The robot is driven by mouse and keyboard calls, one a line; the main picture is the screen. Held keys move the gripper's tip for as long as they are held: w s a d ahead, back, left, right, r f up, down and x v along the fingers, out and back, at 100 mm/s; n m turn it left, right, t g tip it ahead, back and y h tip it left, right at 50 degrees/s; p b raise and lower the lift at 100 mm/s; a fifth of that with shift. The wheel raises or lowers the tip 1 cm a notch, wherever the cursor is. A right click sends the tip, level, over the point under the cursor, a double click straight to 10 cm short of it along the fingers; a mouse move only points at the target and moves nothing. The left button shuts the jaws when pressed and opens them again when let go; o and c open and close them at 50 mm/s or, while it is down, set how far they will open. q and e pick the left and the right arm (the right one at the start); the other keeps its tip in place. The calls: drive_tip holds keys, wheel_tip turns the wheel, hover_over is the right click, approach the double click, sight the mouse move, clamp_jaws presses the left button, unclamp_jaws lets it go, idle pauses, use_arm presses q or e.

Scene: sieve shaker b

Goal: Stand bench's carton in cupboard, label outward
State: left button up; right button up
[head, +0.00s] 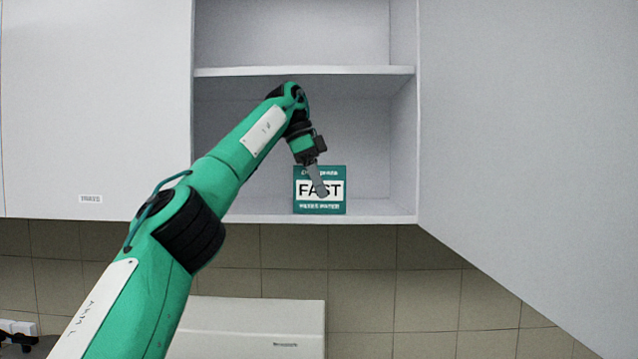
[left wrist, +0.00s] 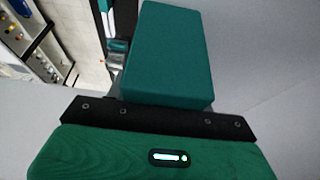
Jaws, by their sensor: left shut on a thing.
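The carton (head: 334,206) is a teal box with a white label band reading "FAST". In the head view it is upright on the lower shelf of the open cupboard (head: 305,72), near the shelf's front edge, its label facing out. My left gripper (head: 321,188) reaches in from above and is shut on the carton, one finger lying across the label side. In the left wrist view the carton (left wrist: 172,50) shows as a plain teal block just beyond the gripper body; the fingertips are mostly hidden there. My right gripper is not in view.
An open cupboard door (head: 530,130) stands on the right, and a closed white door (head: 95,100) is on the left. The shelf beside the carton and the upper shelf look empty. Below is a tiled wall with a white appliance (head: 255,325).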

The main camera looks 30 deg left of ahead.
use_arm(q)
drive_tip(key=shift+f, duration=0.1)
idle(0.3)
drive_tip(key=o, duration=1.2)
drive_tip(key=shift+c, duration=0.2)
drive_tip(key=shift+s+a+r, duration=0.15)
drive_tip(key=shift+a+r, duration=0.05)
drive_tip(key=shift+r, duration=0.4)
drive_tip(key=s+a, duration=0.2)
drive_tip(key=a, duration=0.1)
drive_tip(key=s+a, duration=0.2)
drive_tip(key=a, duration=0.2)
drive_tip(key=s+a, duration=0.2)
drive_tip(key=a, duration=0.1)
drive_tip(key=shift+s+a, duration=0.15)
drive_tip(key=shift+a, duration=0.05)
drive_tip(key=shift+d, duration=0.1)
